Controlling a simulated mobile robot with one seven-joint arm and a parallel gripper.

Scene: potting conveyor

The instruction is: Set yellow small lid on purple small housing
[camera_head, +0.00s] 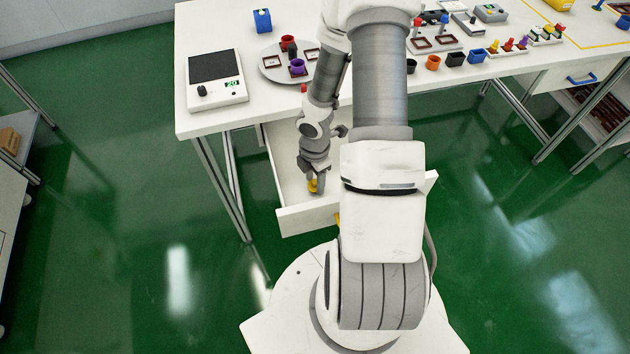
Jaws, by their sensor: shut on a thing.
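My gripper (314,181) points down over an open white drawer (290,219) below the table's front edge. It is shut on a small yellow thing, which looks like the yellow small lid (313,186). The lid shows only in part between the fingers. I cannot tell whether it touches the drawer floor. The purple small housing (297,66) stands on a round grey tray (269,70) on the table, behind and left of my arm. Its top looks open.
On the round tray, a red cup-like housing (288,42) stands near the purple one, among dark red square frames. A scale (216,80) reading 20 is to the left and a blue block (262,20) behind. Several small parts crowd the table at right. My arm hides the middle.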

